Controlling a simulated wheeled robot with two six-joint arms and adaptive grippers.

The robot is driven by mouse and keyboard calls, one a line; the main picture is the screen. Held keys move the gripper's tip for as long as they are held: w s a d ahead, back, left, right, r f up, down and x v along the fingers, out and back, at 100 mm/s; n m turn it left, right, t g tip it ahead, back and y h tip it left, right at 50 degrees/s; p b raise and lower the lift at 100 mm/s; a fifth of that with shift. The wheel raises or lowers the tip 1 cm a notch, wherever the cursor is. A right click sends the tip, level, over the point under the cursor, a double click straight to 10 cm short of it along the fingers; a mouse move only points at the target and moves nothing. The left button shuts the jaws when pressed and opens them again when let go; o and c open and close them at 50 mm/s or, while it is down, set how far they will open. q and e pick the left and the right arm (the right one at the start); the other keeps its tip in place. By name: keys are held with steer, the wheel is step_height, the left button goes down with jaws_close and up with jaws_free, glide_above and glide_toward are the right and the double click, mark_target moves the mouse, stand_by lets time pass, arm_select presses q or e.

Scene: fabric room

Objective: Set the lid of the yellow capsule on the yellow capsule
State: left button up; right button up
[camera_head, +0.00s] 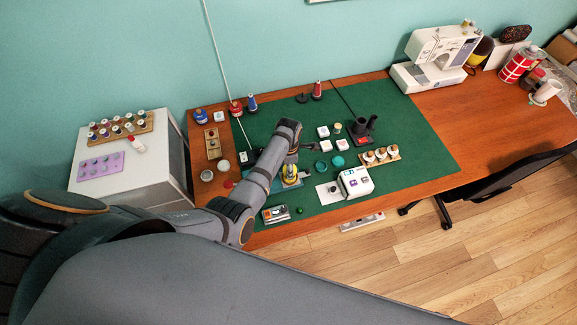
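My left arm reaches in from the left over the green mat. Its dark gripper (308,147) is near the mat's middle, pointing right, too small to tell whether it is open or holds anything. A small yellow item (290,170) shows just right of my forearm, partly hidden by it; it may be the yellow capsule, but I cannot make out its shape. I cannot pick out a separate yellow lid. My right gripper is not in view.
Two teal round pieces (338,161) lie right of the gripper. White square boxes (323,132), a black stand (363,127), a wooden rack (381,159) and a white device (356,182) stand nearby. The green mat (425,150) is clear at the right.

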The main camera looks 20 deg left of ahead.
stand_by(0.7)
arm_select(q)
steer(key=o, duration=0.5)
step_height(320, 180, up, 3)
steer(key=p, duration=0.3)
steer(key=shift+r+p, duration=0.15)
steer(key=shift+p, duration=0.25)
steer(key=shift+r, duration=3.85)
